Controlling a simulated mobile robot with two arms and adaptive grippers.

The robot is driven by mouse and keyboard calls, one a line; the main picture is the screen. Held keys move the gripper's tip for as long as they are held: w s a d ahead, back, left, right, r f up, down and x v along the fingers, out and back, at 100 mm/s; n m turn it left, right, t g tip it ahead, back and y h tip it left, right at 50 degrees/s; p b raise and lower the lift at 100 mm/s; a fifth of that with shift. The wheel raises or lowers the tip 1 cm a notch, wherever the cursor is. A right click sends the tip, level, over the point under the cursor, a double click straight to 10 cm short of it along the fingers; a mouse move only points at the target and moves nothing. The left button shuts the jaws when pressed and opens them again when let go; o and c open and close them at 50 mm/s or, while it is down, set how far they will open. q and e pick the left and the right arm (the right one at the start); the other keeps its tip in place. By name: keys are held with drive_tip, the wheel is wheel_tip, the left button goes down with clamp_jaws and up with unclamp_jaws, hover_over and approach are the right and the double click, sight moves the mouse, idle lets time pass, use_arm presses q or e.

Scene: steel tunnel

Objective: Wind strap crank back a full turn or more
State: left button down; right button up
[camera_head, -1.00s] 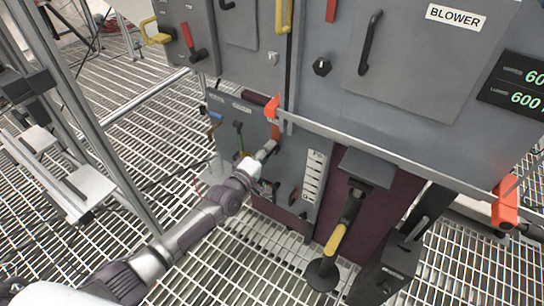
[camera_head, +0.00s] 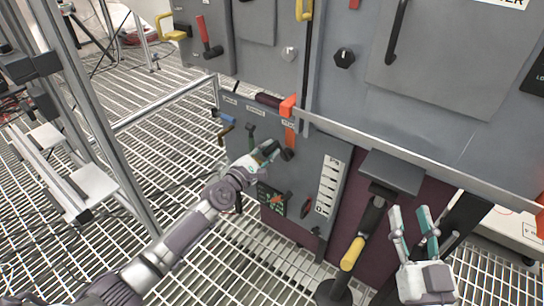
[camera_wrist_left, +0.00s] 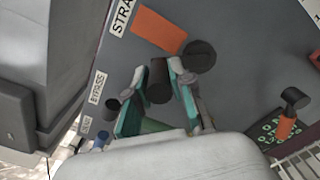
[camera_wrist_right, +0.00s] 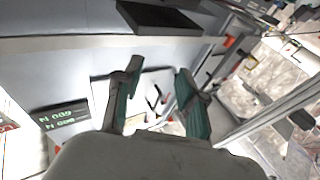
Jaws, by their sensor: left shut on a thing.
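The strap crank is on the grey lower panel, below an orange strap (camera_head: 289,134). Its dark round hub (camera_head: 288,154) also shows in the left wrist view (camera_wrist_left: 200,57), beside the orange strap and a partly cut-off "STRA" label (camera_wrist_left: 121,16). My left gripper (camera_head: 268,150) is at the crank, left of the hub. In the left wrist view its teal-padded fingers (camera_wrist_left: 157,90) are shut on the black crank handle (camera_wrist_left: 158,80). My right gripper (camera_head: 413,222) is open and empty, apart from the panel at the right; its spread fingers show in the right wrist view (camera_wrist_right: 157,80).
A metal rail (camera_head: 400,152) crosses the cabinet front above the crank's level. A yellow-banded black lever (camera_head: 353,252) stands between the crank and my right gripper. A red-handled lever and green plate (camera_head: 273,200) sit below the crank.

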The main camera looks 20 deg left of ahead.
use_arm(q)
drive_tip(key=n, duration=0.1)
drive_tip(key=a+f+n+b, duration=0.1)
drive_tip(key=n, duration=0.1)
drive_tip(key=shift+w, duration=0.2)
drive_tip(key=shift+f+n, duration=0.1)
drive_tip(key=shift+n, duration=0.3)
drive_tip(key=shift+w+a+f+n, duration=0.1)
drive_tip(key=shift+a+f+n, duration=0.1)
drive_tip(key=shift+n, duration=0.5)
drive_tip(key=shift+a+f+n, duration=0.15)
drive_tip(key=shift+f+n, duration=0.25)
drive_tip(key=shift+n, duration=0.5)
use_arm(e)
wheel_tip(320, 180, up, 6)
drive_tip(key=s+t+y, duration=0.1)
drive_tip(key=s+t, duration=0.1)
drive_tip(key=t, duration=0.2)
drive_tip(key=shift+s, duration=0.25)
drive_tip(key=shift+a, duration=0.1)
use_arm(q)
drive_tip(key=c, duration=1)
unclamp_jaws()
drive_tip(key=shift+f, duration=0.1)
